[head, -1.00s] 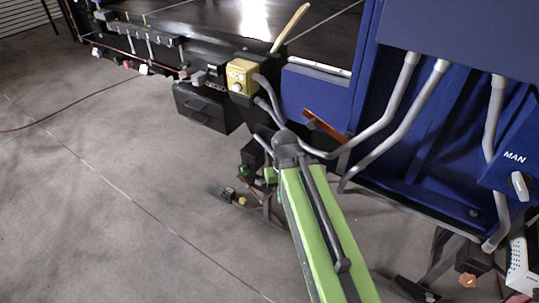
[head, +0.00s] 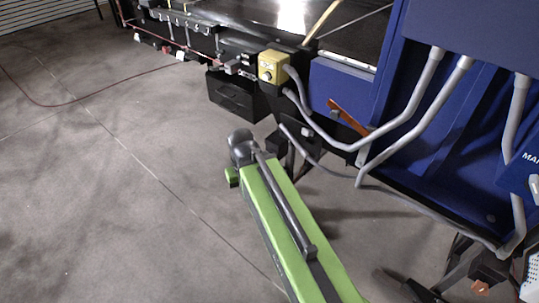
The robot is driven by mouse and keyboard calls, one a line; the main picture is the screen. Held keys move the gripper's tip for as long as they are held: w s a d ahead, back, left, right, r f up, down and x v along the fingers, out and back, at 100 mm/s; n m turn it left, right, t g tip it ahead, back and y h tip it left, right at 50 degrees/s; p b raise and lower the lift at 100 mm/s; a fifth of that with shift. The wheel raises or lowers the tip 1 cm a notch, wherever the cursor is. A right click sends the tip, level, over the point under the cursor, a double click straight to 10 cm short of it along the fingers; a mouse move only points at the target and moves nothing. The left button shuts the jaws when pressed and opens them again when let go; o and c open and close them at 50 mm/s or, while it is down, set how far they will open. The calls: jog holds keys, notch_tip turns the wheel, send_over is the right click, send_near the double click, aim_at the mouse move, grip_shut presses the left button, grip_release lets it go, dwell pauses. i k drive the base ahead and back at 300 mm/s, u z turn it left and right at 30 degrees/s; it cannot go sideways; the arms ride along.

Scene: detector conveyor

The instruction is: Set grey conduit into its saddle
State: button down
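Several grey conduits run down from the blue cabinet. One bends from the cabinet's upper part down to the lower left and back up toward the yellow box; this grey conduit (head: 402,121) lies left of a second grey conduit (head: 424,113). A thinner grey line sags below them. I cannot tell which conduit is the task's one, and I cannot make out its saddle. My green arm reaches up from the bottom, its dark joint left of the conduits and apart from them in the picture. My gripper is hidden beyond the arm.
The blue cabinet (head: 440,25) fills the right side. A yellow control box (head: 272,66) is mounted on the conveyor's near end, with a black case (head: 238,97) below left. An orange-brown lever (head: 347,117) sticks out beside the conduits. Open concrete floor (head: 110,200) lies left.

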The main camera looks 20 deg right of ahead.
aim_at(304, 153)
jog(key=z, duration=0.55)
jog(key=k, duration=0.1)
jog(key=u, duration=2.45)
jog(key=i, duration=0.4)
jog(key=u, duration=0.5)
jog(key=k, duration=0.6)
jog(key=z, duration=0.15)
jog(key=i, duration=0.6)
jog(key=u, duration=0.15)
